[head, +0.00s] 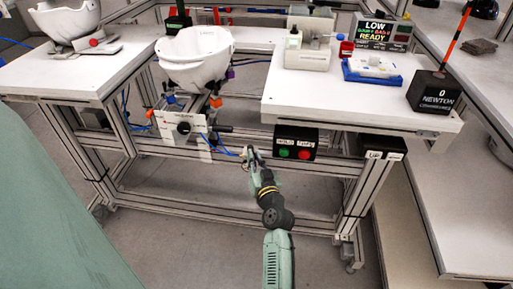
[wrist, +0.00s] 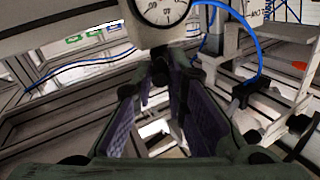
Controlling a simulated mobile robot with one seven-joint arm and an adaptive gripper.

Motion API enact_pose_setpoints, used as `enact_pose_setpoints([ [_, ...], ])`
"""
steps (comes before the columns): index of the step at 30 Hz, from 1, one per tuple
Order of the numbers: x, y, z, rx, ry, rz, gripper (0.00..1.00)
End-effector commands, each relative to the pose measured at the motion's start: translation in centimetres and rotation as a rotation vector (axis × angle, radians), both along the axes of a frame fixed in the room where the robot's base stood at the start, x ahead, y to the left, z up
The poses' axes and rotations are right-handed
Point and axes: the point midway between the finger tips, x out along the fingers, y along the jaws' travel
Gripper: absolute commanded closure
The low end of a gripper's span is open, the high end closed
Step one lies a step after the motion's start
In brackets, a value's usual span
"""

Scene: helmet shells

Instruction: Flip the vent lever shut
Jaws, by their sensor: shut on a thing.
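My gripper (head: 250,155) is below the front of the bench, left of the button box, near the end of a blue hose. In the wrist view my gripper (wrist: 160,85) has its two purple-padded fingers on either side of a dark piece just under a round gauge (wrist: 163,10). This dark piece looks like the vent lever (wrist: 159,64). The gripper is shut on it. The fingers hide part of the lever, and its exact angle is hard to tell. In the head view the lever is too small to make out.
A black box with green and red buttons (head: 296,143) hangs just right of my gripper. A white helmet shell (head: 195,58) sits on a stand in the bench gap. The white bench top (head: 300,100) lies above. Blue hose (wrist: 246,35) runs right of the gauge.

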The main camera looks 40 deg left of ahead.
Motion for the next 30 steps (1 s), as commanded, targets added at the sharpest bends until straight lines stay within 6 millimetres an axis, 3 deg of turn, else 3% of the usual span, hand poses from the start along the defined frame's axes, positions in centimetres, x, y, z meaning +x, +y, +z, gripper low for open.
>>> enact_pose_setpoints([
  [13, -0.09, 0.11, 0.07, 0.002, 0.000, -0.010, 1.00],
  [14, -0.09, 0.11, 0.07, 0.002, 0.000, -0.010, 0.85],
  [22, -0.06, 0.09, 0.03, 0.002, 0.000, -0.009, 0.67],
  [30, -0.05, 0.04, -0.01, 0.001, 0.001, -0.010, 0.66],
])
